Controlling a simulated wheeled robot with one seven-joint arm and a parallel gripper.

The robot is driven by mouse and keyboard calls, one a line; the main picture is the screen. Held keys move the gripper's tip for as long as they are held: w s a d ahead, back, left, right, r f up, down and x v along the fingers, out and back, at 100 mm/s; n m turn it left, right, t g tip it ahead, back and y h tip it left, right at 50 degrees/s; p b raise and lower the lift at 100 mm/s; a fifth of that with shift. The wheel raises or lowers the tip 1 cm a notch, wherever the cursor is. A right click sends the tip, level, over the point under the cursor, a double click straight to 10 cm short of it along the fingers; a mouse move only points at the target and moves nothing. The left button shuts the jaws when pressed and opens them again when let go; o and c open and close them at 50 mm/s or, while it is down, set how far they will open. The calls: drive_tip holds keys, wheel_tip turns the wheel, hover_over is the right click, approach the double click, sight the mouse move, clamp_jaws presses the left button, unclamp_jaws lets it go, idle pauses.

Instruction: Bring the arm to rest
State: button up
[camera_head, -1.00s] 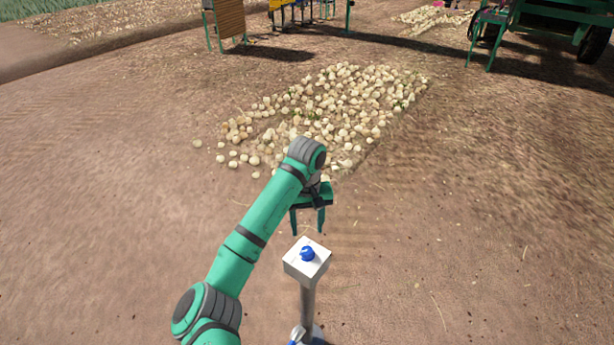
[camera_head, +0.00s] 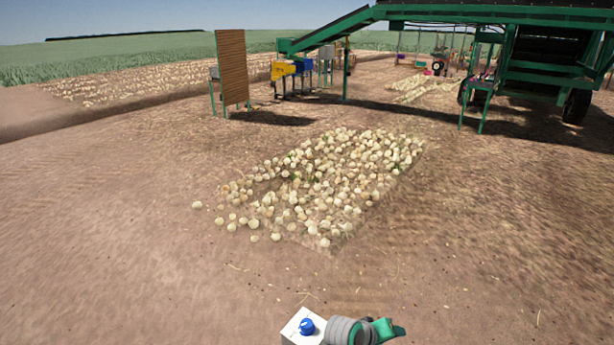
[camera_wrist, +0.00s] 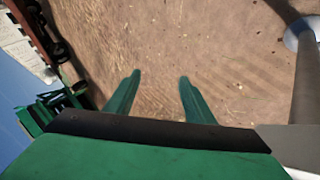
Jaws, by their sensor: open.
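My gripper (camera_wrist: 160,74) shows in the wrist view with its two green fingers apart and nothing between them. Bare brown soil lies beyond the fingers. In the head view, a small grey and green part of my arm (camera_head: 358,331) shows at the bottom edge, to the right of a white box. The rest of the arm is out of that view. I cannot tell there whether the arm touches the box.
A grey post (camera_wrist: 307,85) stands right in the wrist view. Onions (camera_head: 340,170) lie ahead on soil. A green machine (camera_head: 545,70) and a brown slatted panel (camera_head: 232,68) stand farther back.

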drive_tip(key=s+d+f+n+t, duration=0.15)
drive_tip(key=s+f+t, duration=0.25)
drive_tip(key=s, duration=0.4)
drive_tip(key=s+a+f+n+t+y, duration=0.1)
drive_tip(key=s+a+t+y, duration=0.1)
drive_tip(key=s+a, duration=0.45)
drive_tip(key=s+a+f+n+t+y, duration=0.15)
drive_tip(key=s+a, duration=0.25)
drive_tip(key=s, duration=0.5)
drive_tip(key=s+a+r+m+t+y, duration=0.1)
drive_tip(key=s+a+r+m+y, duration=0.1)
drive_tip(key=s+a+r, duration=0.4)
drive_tip(key=s+a+r+m+t+y, duration=0.1)
drive_tip(key=s+a+r, duration=0.5)
drive_tip(key=s, duration=0.7)
drive_tip(key=shift+s+a+m+t+y, duration=0.35)
drive_tip(key=shift+a+m+y, duration=0.2)
drive_tip(key=shift+a+m, duration=0.6)
